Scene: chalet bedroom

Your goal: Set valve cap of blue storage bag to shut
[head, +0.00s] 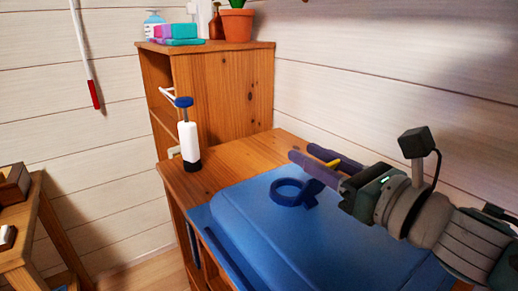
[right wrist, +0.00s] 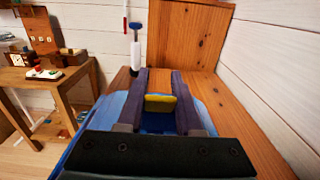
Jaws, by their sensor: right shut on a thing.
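The blue storage bag (head: 255,235) lies flat and puffed on a wooden surface. A dark blue valve ring (head: 288,192) with a short tab sits on top of it. My right gripper (head: 303,152) is just beyond the ring, above the bag, with its long purple fingers pointing left. A small yellow piece (head: 324,153) is between the fingers; it also shows in the right wrist view (right wrist: 160,102), with dark blue below it. The gripper is shut on this piece. Whether it belongs to the valve cap is unclear, as the fingers hide its base. My left gripper is not in view.
A white pump with a blue handle (head: 188,140) stands upright on the wood left of the bag. A taller wooden cabinet (head: 225,90) behind holds a potted plant (head: 237,24) and boxes. A plank wall (head: 400,60) runs along the right.

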